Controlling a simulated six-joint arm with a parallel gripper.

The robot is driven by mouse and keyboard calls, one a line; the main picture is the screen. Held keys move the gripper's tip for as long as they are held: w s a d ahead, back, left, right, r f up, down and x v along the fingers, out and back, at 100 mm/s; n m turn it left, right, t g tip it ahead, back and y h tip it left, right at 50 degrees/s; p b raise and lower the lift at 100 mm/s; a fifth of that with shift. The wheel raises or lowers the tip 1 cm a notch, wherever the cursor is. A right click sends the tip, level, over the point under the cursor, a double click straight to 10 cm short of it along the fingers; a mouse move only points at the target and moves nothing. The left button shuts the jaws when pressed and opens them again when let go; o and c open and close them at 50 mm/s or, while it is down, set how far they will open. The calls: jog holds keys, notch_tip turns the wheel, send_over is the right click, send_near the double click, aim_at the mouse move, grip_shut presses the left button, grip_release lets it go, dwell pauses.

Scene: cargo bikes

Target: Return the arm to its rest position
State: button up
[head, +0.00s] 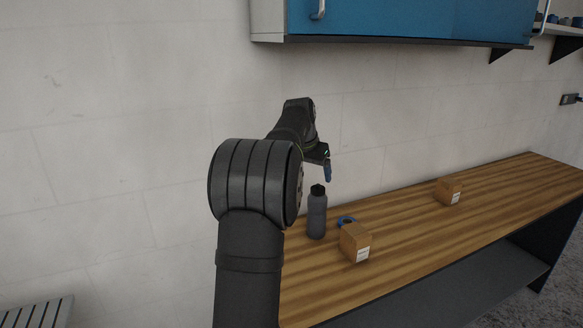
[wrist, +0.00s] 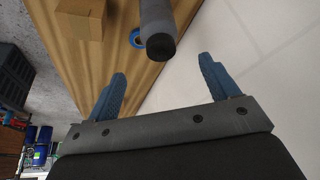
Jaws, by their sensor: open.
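My gripper (head: 327,172) is raised above the wooden workbench, close to the top of a dark grey bottle (head: 317,212). In the wrist view, the two blue fingers of my gripper (wrist: 166,88) are spread apart with nothing between them. The bottle, also in the wrist view (wrist: 157,22), stands beyond the fingertips with its black cap toward the camera. In the head view the bottle stands upright on the bench, and my arm hides part of the bench's left end.
A cardboard box (head: 355,242) and a blue tape roll (head: 346,221) lie beside the bottle. Another box (head: 449,190) stands farther right on the workbench (head: 400,235). A blue wall cabinet (head: 410,18) hangs above. The bench's right end is clear.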

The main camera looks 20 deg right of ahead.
aim_at(319, 187)
jog(key=x, duration=1.1)
jog(key=shift+f, duration=0.3)
jog(key=shift+w+d, duration=0.1)
jog(key=shift+d, duration=0.05)
jog(key=shift+r, duration=1.7)
jog(key=shift+f, duration=0.15)
